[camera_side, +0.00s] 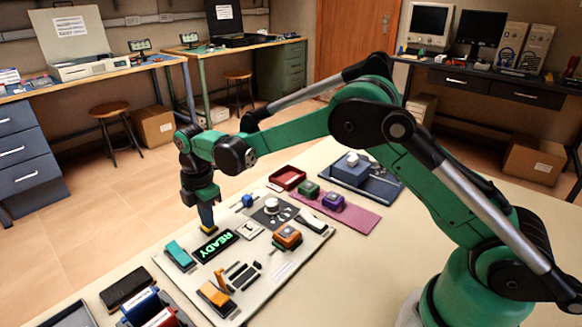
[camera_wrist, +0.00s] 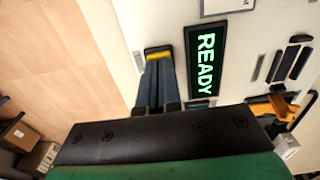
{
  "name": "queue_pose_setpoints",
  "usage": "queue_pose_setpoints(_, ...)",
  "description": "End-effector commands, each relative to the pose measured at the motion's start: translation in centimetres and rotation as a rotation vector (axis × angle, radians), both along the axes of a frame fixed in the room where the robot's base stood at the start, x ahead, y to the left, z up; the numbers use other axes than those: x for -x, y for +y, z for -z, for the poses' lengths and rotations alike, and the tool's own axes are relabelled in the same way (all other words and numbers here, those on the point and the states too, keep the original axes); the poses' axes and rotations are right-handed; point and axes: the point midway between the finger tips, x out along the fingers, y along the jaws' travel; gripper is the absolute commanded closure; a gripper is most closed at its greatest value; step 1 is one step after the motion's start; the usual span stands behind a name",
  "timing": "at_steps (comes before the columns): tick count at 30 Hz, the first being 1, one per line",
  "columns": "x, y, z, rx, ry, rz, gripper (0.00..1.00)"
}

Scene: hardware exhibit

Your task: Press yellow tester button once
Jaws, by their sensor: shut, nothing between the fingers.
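The yellow tester button (camera_wrist: 157,54) sits in a dark housing at the edge of a pale tester panel (camera_side: 255,290). In the side view, a little of its yellow (camera_side: 209,229) shows beneath my fingers. My gripper (camera_side: 206,221) is shut and empty, pointing down at the button. In the wrist view, the closed fingers (camera_wrist: 159,66) end right at the button and cover part of it. I cannot tell whether the tips touch it or are slightly above it. The display (camera_side: 215,246) beside it reads READY in green letters.
On the panel are a teal block (camera_side: 180,256), an orange lever piece (camera_side: 215,294), an orange-topped block (camera_side: 287,236) and a round knob (camera_side: 271,206). A red tray (camera_side: 287,178) and a purple block (camera_side: 333,201) are behind. Bare table lies right of the panel.

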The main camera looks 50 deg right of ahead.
Motion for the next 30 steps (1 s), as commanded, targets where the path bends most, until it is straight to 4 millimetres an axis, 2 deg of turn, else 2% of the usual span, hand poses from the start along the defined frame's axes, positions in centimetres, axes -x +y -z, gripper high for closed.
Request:
queue_pose_setpoints(10,0.0,0.0,-0.3,0.000,0.000,0.000,1.00)
queue_pose_setpoints(30,0.0,0.0,-6.6,0.000,0.000,0.000,1.00)
